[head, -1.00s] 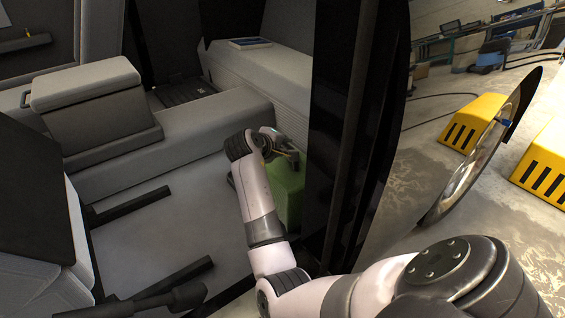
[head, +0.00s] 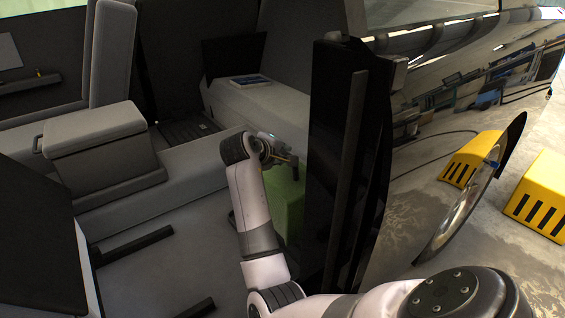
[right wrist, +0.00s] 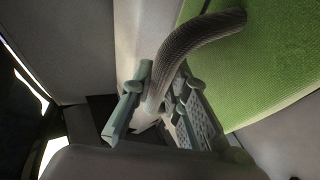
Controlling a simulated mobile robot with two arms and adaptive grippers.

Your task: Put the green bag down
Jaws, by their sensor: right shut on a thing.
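The green bag (head: 286,208) is inside the car, low beside the dark door pillar, which hides its right part. It shows large in the right wrist view (right wrist: 270,70), with a ribbed grey handle (right wrist: 190,58). My right gripper (head: 284,160) is above the bag in the head view. In the right wrist view its fingers (right wrist: 163,100) are on both sides of the handle, shut on it. The bag's underside is hidden, so I cannot tell whether it touches the car floor. My left gripper is not in view.
The dark pillar (head: 345,150) stands close to the right of my arm and the bag. A grey floor (head: 190,250) with dark rails lies left of the arm. Yellow blocks (head: 540,195) stand outside.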

